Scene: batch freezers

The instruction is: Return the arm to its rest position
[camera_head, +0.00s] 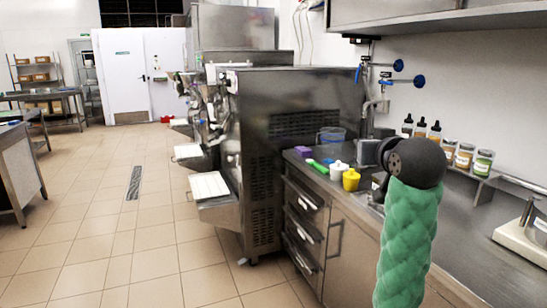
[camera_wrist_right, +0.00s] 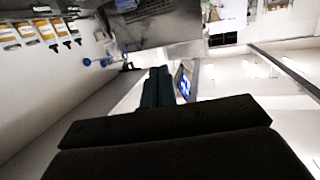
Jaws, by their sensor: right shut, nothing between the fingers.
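My right arm, in a green padded sleeve with a dark wrist joint, rises at the right of the head view, over the counter. My right gripper (camera_wrist_right: 158,74) shows in the wrist view as two dark fingers pressed together with nothing between them. In the head view the wrist hides most of the gripper. My left gripper is in neither view.
A steel counter (camera_head: 471,230) runs along the right wall. On it stand a yellow cup (camera_head: 351,180), a white cup (camera_head: 337,171), a purple sponge (camera_head: 303,151) and bottles (camera_head: 435,132). Batch freezers (camera_head: 290,130) stand at centre. The tiled floor (camera_head: 100,220) at left is clear.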

